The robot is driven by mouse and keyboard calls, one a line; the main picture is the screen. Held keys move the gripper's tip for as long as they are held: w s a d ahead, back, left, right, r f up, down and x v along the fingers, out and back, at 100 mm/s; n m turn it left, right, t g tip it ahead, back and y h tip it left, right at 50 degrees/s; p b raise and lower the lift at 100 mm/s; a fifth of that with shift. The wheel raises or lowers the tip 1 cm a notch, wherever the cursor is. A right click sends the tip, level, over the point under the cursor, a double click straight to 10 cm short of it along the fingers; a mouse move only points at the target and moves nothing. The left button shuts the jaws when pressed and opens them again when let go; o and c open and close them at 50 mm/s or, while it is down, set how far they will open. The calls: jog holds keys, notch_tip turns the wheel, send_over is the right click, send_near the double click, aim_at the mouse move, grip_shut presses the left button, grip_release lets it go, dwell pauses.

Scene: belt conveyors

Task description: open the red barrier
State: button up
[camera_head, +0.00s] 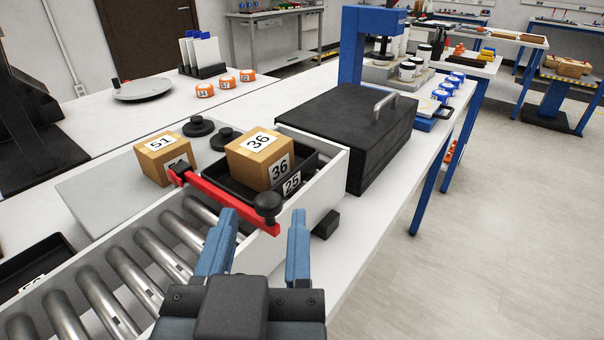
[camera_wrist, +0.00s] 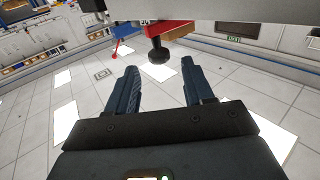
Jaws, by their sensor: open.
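The red barrier (camera_head: 222,199) is a red bar lying across the roller conveyor (camera_head: 160,252), with a black knob (camera_head: 268,205) at its right end. Its left end is at the far side rail. In the wrist view the black knob (camera_wrist: 159,54) hangs near the top middle, beside a red part of the barrier (camera_wrist: 166,27). My gripper (camera_head: 262,228) is open, its two blue fingers apart. In the head view the knob appears between and just beyond the fingertips. In the wrist view it lies beyond the fingertips (camera_wrist: 160,82), apart from them. Nothing is held.
Behind the barrier a black tray (camera_head: 309,165) carries a box marked 36 (camera_head: 259,158). A box marked 51 (camera_head: 165,158) stands left of it. A black case (camera_head: 350,125) with a metal handle stands to the right. Open floor (camera_head: 480,230) lies right of the table.

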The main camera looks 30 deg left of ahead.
aim_at(270, 191)
jog(key=p+x, duration=0.1)
jog(key=x, duration=0.6)
grip_shut()
dwell(0.4)
